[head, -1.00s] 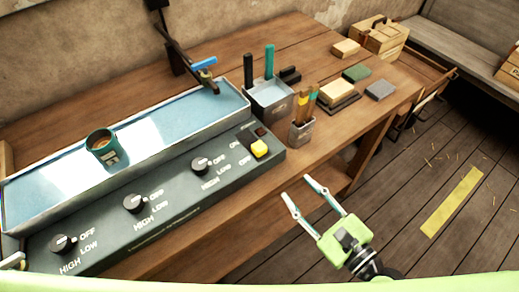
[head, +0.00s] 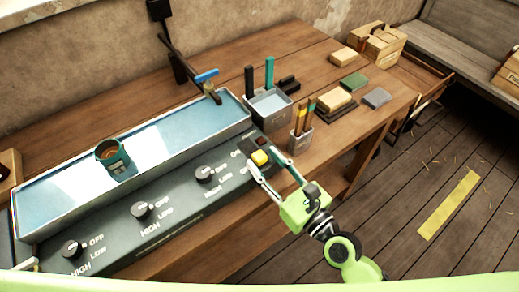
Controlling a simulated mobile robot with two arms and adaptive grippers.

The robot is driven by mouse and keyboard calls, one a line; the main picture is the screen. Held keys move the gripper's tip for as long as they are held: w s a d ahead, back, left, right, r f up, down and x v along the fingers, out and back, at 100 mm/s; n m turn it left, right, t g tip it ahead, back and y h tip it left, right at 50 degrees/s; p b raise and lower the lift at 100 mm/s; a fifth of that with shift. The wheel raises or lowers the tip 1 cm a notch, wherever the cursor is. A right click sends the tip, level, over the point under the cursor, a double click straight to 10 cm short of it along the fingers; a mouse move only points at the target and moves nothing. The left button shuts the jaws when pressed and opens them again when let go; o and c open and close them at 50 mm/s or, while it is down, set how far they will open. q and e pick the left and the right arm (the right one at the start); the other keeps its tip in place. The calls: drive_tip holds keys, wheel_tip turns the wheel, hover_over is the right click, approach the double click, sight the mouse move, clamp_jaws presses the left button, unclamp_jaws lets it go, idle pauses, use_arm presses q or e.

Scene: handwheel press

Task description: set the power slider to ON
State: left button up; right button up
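The power slider has a yellow knob (head: 260,158) at the right end of the dark control panel (head: 190,220). ON and OFF labels are printed to its left, and a dark red spot shows just behind it. The knob sits near these labels; I cannot tell clearly which one it lines up with. My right gripper (head: 261,158) is open, with one fingertip on the left side of the knob and the other on the right. I cannot tell whether either finger touches it.
Several black dials (head: 142,210) line the panel. Behind it lies a long blue tray (head: 232,100) with a green cup (head: 112,156). A grey bin (head: 268,105) and a holder with brushes (head: 299,143) stand close to the right of the slider.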

drive_tip(key=shift+x, duration=1.5)
drive_tip(key=shift+c, duration=0.5)
clamp_jaws()
drive_tip(key=p+x, duration=0.1)
drive_tip(key=x, duration=0.4)
drive_tip(key=shift+w+a, duration=0.25)
drive_tip(key=shift+w, duration=0.05)
drive_tip(key=shift+r, duration=0.1)
unclamp_jaws()
drive_tip(key=shift+o, duration=0.5)
